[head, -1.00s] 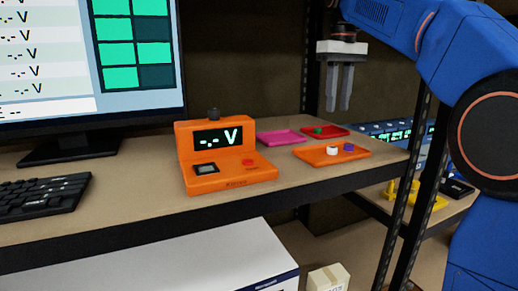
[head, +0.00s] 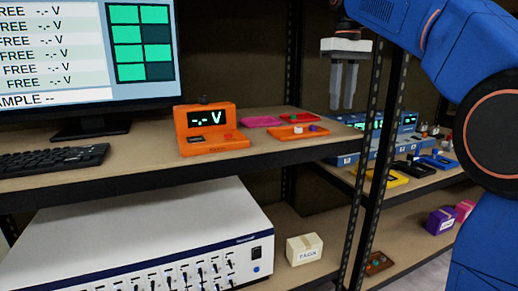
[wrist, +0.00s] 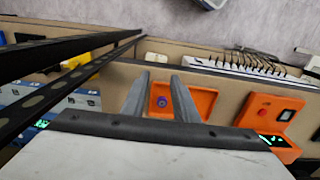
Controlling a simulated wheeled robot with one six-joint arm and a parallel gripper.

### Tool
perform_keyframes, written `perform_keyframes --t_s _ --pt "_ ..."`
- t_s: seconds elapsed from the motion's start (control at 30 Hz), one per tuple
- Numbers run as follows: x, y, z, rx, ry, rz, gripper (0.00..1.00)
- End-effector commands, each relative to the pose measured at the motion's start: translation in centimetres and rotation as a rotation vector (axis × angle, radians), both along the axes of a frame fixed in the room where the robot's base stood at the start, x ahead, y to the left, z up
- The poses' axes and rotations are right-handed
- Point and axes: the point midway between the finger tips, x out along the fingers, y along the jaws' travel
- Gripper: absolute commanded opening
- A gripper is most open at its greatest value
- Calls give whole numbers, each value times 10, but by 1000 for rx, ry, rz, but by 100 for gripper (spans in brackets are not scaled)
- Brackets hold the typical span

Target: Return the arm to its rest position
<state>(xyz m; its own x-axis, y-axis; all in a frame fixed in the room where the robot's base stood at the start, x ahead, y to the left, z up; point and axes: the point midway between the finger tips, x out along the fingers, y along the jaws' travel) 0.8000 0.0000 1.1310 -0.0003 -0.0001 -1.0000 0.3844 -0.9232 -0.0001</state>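My gripper (head: 343,104) hangs with its fingers pointing down at the upper right of the head view, near a dark shelf upright. It appears raised above the upper shelf and touches nothing that I can see. In the wrist view the two grey fingers (wrist: 159,80) stand apart with nothing held between them. The orange tray (wrist: 200,101) with a purple piece (wrist: 162,102) shows beyond and between the fingers. My blue arm fills the right side of the head view.
The upper shelf (head: 130,165) holds a monitor, a keyboard (head: 50,159), an orange meter (head: 207,130) and small trays. Dark shelf uprights (head: 378,150) stand close to my gripper. Below are a white instrument (head: 150,240) and a cream box (head: 304,249). Blue devices (head: 360,143) stand at right.

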Motion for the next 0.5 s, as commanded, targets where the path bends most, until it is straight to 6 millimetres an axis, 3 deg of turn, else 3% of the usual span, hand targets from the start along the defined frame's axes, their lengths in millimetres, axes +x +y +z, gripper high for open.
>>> perform_keyframes --t_s 0.5 --pt "-17 -7 -10 4 -27 -25 27"
